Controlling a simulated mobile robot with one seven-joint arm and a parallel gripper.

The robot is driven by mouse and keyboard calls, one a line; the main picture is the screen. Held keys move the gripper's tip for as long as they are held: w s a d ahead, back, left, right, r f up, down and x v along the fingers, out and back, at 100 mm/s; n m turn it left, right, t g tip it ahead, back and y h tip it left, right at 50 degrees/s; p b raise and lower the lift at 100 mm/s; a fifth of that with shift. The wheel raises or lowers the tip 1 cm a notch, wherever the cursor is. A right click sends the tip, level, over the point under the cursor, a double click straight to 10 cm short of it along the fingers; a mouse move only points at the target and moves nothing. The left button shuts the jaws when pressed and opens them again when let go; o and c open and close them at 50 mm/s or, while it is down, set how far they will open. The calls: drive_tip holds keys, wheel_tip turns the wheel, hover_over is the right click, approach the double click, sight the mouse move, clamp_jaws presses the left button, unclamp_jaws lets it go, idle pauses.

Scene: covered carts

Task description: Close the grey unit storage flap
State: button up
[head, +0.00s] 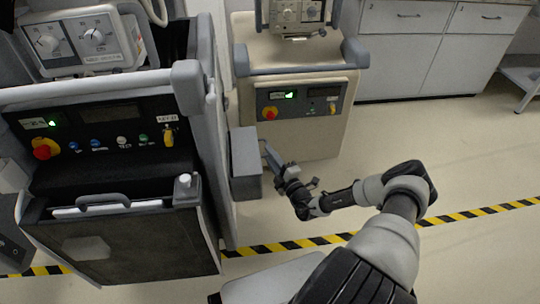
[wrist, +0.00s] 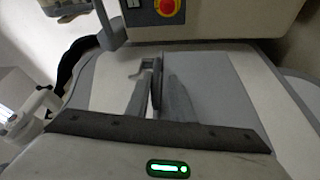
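The grey unit (head: 110,110) stands at the left in the head view, with a black control panel. Its lower front compartment has a dark front panel (head: 120,245) with a grey handle (head: 105,200) along its top; I cannot tell how far it stands open. A grey box (head: 246,165) sits beside the unit's right side. My gripper (head: 270,155) is just right of this box, its fingers pointing up and left. In the wrist view my gripper (wrist: 157,95) shows grey fingers with a thin dark edge between them. Whether they grip it or touch the box is unclear.
A beige unit (head: 300,110) with a red and yellow knob (head: 270,113) stands behind my gripper. White cabinets (head: 430,60) line the back right. Yellow and black tape (head: 300,244) crosses the floor.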

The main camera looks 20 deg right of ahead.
drive_tip(key=shift+s+a+f, duration=0.1)
drive_tip(key=shift+s, duration=0.05)
drive_tip(key=p+v, duration=0.3)
drive_tip(key=v, duration=1.4)
